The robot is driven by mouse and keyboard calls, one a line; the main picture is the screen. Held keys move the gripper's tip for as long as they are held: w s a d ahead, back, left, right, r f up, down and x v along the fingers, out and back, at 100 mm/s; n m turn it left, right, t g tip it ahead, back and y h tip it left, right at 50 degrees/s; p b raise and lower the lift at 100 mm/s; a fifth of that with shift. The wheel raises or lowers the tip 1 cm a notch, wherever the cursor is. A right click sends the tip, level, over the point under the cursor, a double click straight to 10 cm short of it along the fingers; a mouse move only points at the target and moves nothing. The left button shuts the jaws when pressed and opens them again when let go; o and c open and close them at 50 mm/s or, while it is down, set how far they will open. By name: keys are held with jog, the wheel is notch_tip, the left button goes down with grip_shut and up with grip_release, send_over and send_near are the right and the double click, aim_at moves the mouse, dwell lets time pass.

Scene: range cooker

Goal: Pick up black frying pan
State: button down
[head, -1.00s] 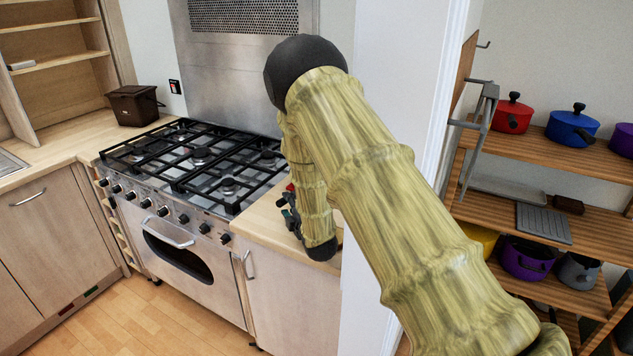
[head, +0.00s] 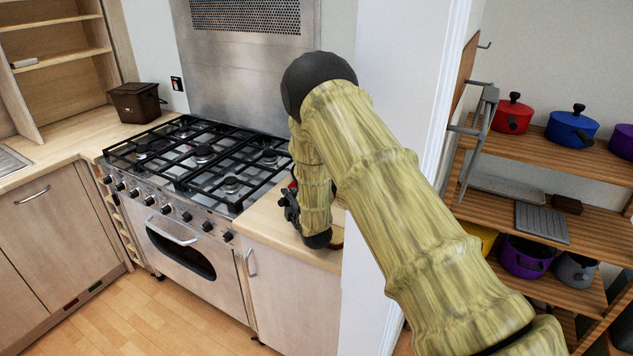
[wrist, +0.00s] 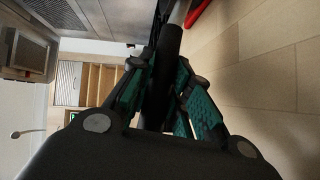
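A long black handle (wrist: 168,75) runs between my gripper's fingers in the wrist view, with no pan body clearly visible. I take it to be the frying pan's, but cannot be sure. My gripper (wrist: 168,65) has teal pads close on both sides of the handle; whether both press on it is unclear. In the head view my gripper (head: 291,205) is low over the wooden counter right of the cooker, partly hidden by my forearm. The pan cannot be made out in the head view.
A red object (wrist: 197,12) shows at the wrist view's top edge. The cooker (head: 200,160) with black grates stands left of my gripper. A white wall edge (head: 400,90) is close on the right. Shelves hold a red pot (head: 512,115) and a blue pot (head: 572,128).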

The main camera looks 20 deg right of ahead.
jog(key=shift+a, duration=0.1)
dwell(0.4)
notch_tip(320, 180, up, 28)
jog(key=b, duration=0.7)
jog(key=shift+b, duration=0.3)
dwell(0.6)
